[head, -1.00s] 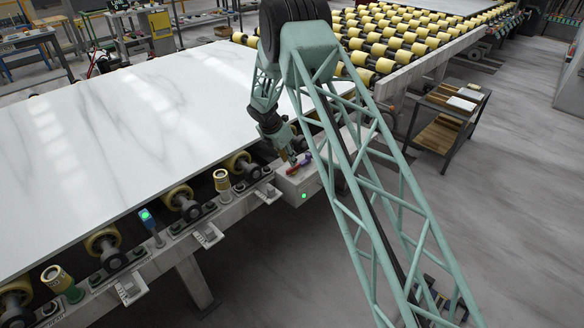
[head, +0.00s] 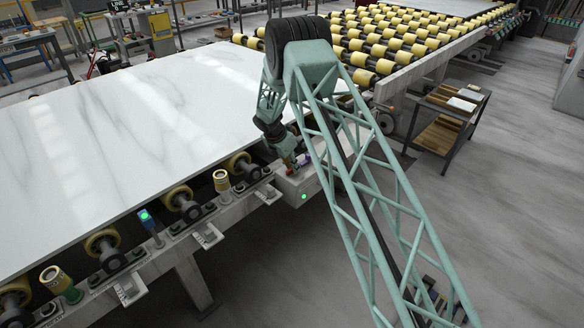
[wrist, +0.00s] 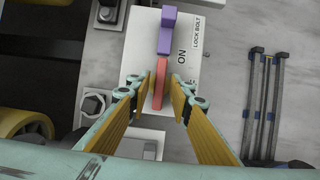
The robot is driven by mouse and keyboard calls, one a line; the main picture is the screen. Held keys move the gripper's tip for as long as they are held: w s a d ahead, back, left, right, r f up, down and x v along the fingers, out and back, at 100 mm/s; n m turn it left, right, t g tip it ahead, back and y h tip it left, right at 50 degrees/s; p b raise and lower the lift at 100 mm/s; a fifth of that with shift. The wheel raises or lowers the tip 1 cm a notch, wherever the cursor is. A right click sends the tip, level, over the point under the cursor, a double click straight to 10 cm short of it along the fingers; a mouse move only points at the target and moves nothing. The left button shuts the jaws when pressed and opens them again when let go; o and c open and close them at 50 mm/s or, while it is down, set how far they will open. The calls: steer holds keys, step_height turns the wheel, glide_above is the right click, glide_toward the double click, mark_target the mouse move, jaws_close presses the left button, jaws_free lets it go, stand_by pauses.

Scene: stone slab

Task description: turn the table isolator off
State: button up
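The table isolator is a pale box (head: 300,184) on the table's edge, with a lit green lamp (head: 303,196) on its front. In the wrist view its light plate carries a red lever (wrist: 160,82) in line with a purple block (wrist: 166,32). "ON" is printed beside the lever and "LOCK BOLT" beside the purple block. My gripper (wrist: 162,88) has its two yellow-padded fingers on either side of the red lever, with narrow gaps, so it looks open around it. In the head view my gripper (head: 292,165) is over the box and hides most of the lever.
A large pale stone slab (head: 110,140) lies on the roller table to the left. A post with a green light (head: 147,219) and several yellow rollers stand along its edge. A hex bolt (wrist: 93,104) is left of the isolator plate. A small trolley (head: 446,120) stands right on open floor.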

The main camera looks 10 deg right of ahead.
jaws_close()
steer(key=shift+m, duration=0.4)
steer(key=m+g, duration=0.1)
steer(key=m, duration=0.2)
steer(key=shift+w+h, duration=0.15)
steer(key=shift+h, duration=0.25)
steer(key=m+g+b, duration=0.1)
steer(key=m+g, duration=0.1)
steer(key=m, duration=0.2)
steer(key=shift+w+m, duration=0.15)
steer(key=shift+m, duration=0.25)
steer(key=m+g+b, duration=0.1)
steer(key=m, duration=0.1)
steer(key=m+g+b, duration=0.1)
steer(key=m, duration=0.2)
steer(key=shift+w+f+m+y+b, duration=0.1)
steer(key=shift+m+y+b, duration=0.2)
steer(key=shift+y, duration=0.1)
steer(key=shift+d+m+g+y+b, duration=0.1)
steer(key=shift+m+g+y+b, duration=0.5)
steer(key=shift+m+b, duration=0.85)
steer(key=shift+m+p, duration=0.35)
steer(key=shift+m, duration=0.2)
